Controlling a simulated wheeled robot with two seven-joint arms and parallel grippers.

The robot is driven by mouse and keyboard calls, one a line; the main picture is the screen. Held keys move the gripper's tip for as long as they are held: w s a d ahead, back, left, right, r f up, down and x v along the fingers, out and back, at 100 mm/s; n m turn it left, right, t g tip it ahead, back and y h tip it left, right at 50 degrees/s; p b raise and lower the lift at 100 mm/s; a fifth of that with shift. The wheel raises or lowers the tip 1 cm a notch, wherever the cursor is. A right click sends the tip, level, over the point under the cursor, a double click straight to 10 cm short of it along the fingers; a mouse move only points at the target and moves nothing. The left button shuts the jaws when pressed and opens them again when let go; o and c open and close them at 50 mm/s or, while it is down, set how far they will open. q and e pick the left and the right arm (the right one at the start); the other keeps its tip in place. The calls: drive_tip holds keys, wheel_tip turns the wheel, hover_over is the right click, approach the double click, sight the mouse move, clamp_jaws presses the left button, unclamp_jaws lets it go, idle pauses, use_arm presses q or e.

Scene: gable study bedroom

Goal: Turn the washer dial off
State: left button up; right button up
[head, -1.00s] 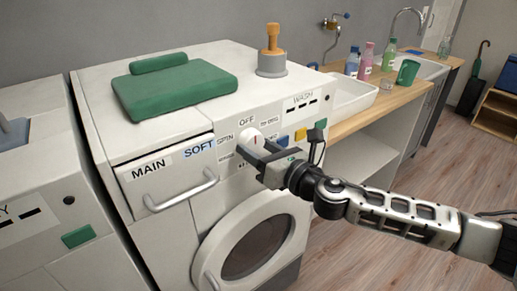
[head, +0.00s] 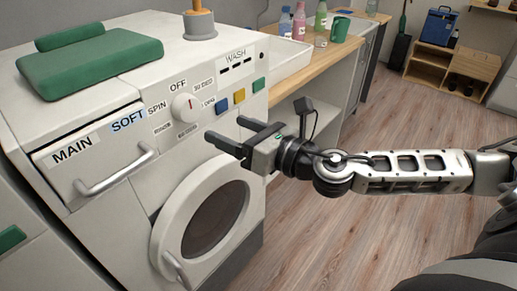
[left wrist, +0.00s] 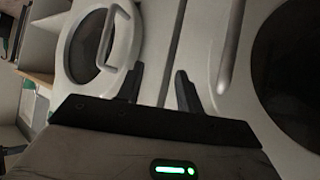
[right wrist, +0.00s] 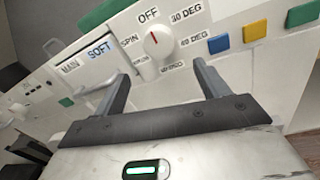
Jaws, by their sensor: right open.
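The washer dial (head: 185,107) is a round white knob with a red mark on the washer's front panel. In the right wrist view the dial (right wrist: 158,44) has its red mark pointing up, towards the OFF label (right wrist: 148,14). My right gripper (head: 227,131) is open and empty, apart from the dial, in front of the panel and lower right of the dial in the head view. Its fingers (right wrist: 160,71) stand apart below the dial in the right wrist view. My left gripper (left wrist: 158,86) is open and empty in its wrist view, with round machine doors beyond it.
The washer door (head: 207,215) is shut below the panel. A drawer handle (head: 118,172) sticks out left of the dial. Blue, yellow and green buttons (head: 239,95) sit to its right. A counter (head: 325,60) with bottles stands beyond. The floor at right is clear.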

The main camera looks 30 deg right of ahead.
drive_tip(key=shift+b+v, duration=1.15)
drive_tip(key=shift+v, duration=1.7)
wheel_tip(320, 180, down, 16)
drive_tip(key=s+a+m+g+h, duration=0.15)
drive_tip(key=m+h, duration=0.25)
drive_tip(key=m, duration=1.4)
drive_tip(key=s+a+f+m+g, duration=0.2)
drive_tip(key=s+a+f+m, duration=0.1)
drive_tip(key=f+m, duration=0.4)
drive_tip(key=s+a+f+m+g, duration=0.2)
drive_tip(key=s+f+m, duration=0.3)
drive_tip(key=m, duration=0.6)
wheel_tip(320, 180, down, 2)
drive_tip(key=shift+s+a+f+h, duration=0.25)
drive_tip(key=shift+s+a+h, duration=0.1)
drive_tip(key=shift+a, duration=0.45)
drive_tip(key=shift+g, duration=0.25)
